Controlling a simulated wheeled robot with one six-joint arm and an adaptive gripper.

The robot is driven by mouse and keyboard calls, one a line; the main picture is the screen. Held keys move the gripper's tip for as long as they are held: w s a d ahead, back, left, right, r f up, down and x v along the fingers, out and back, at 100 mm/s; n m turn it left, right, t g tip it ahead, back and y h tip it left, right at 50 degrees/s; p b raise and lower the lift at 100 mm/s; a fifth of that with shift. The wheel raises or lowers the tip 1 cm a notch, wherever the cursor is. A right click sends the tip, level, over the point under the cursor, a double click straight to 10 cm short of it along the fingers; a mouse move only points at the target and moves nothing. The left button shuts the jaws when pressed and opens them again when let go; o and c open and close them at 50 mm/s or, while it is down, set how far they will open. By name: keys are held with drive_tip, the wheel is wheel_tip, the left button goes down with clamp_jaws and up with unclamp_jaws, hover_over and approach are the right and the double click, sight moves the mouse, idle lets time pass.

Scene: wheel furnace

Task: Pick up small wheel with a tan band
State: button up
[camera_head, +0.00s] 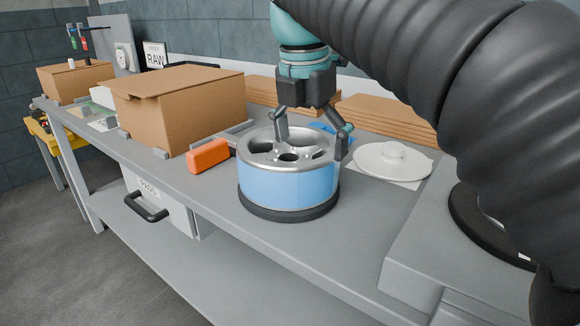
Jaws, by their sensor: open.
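A silver wheel with a light blue band (285,188) stands on a dark round base on the grey bench. No wheel with a tan band shows in this view. My gripper (312,142) points down over the right rear part of the blue-banded wheel. I cannot tell whether either finger touches the wheel.
An orange block (208,156) and a large cardboard box (178,108) stand left of the wheel. A white lidded dish (393,160) lies to the right. Flat cardboard stacks (390,118) line the back. The bench's front edge (215,207) is close to the wheel.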

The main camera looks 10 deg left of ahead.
drive_tip(key=shift+w+d+f+b, duration=0.1)
drive_tip(key=shift+w+f+b, duration=0.1)
drive_tip(key=shift+f, duration=0.7)
drive_tip(key=shift+w+d+f+b, duration=0.15)
drive_tip(key=shift+w+f+b, duration=0.1)
drive_tip(key=shift+f, duration=0.65)
drive_tip(key=shift+w+d+f+b, duration=0.1)
drive_tip(key=shift+w+f+b, duration=0.1)
drive_tip(key=shift+f, duration=0.7)
drive_tip(key=shift+r, duration=0.1)
drive_tip(key=c, duration=1.8)
drive_tip(key=shift+r, duration=0.45)
wheel_tip(320, 180, up, 4)
drive_tip(key=shift+f+p, duration=0.25)
drive_tip(key=shift+p, duration=0.45)
drive_tip(key=w+d+r, duration=0.1)
drive_tip(key=d+r, duration=0.1)
drive_tip(key=d, duration=0.1)
drive_tip(key=w+d+r+p, duration=0.1)
drive_tip(key=d+r, duration=0.1)
drive_tip(key=d, duration=0.2)
drive_tip(key=d+r, duration=0.2)
drive_tip(key=d, duration=0.2)
drive_tip(key=shift+w+d+r, duration=0.15)
drive_tip(key=shift+w+r, duration=0.15)
drive_tip(key=shift+w, duration=0.1)
